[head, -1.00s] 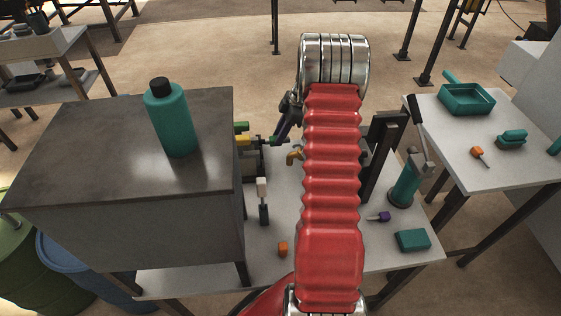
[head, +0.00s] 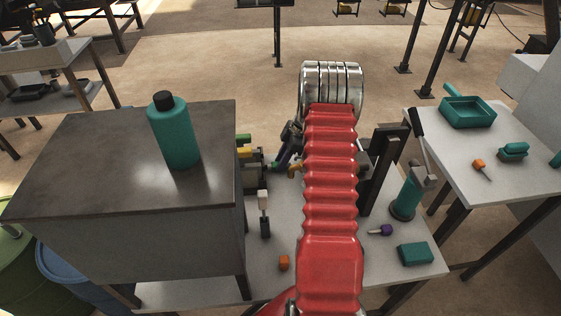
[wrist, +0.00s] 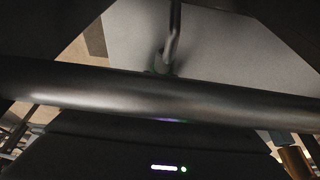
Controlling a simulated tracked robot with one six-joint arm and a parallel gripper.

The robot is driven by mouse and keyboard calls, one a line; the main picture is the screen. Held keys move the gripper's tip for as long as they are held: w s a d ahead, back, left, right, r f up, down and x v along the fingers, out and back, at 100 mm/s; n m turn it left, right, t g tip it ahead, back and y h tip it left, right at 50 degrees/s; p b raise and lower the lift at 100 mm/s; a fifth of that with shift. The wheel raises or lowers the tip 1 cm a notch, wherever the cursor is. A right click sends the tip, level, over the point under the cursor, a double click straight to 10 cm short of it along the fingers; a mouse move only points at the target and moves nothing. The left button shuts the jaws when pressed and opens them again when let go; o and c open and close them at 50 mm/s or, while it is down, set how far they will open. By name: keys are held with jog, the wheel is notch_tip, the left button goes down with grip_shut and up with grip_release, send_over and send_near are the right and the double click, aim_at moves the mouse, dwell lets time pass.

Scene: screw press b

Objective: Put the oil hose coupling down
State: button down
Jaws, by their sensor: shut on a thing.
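My red ribbed arm (head: 330,190) crosses the middle of the head view and hides much of the table behind it. A dark, purplish angled piece (head: 286,148) shows just left of its far end; I cannot tell which part it belongs to. In the wrist view, the dark body of my gripper (wrist: 160,145) with small lights fills the bottom. A thick dark bar (wrist: 150,92) crosses in front of it and covers the fingertips. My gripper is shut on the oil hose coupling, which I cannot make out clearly.
A dark-topped cabinet (head: 90,160) with a teal bottle (head: 174,135) stands left. A side table (head: 440,135) holds a teal tray (head: 467,112).

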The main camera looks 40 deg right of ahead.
jog(key=c, duration=1.5)
grip_release()
jog(key=shift+o, duration=0.2)
jog(key=v, duration=1.2)
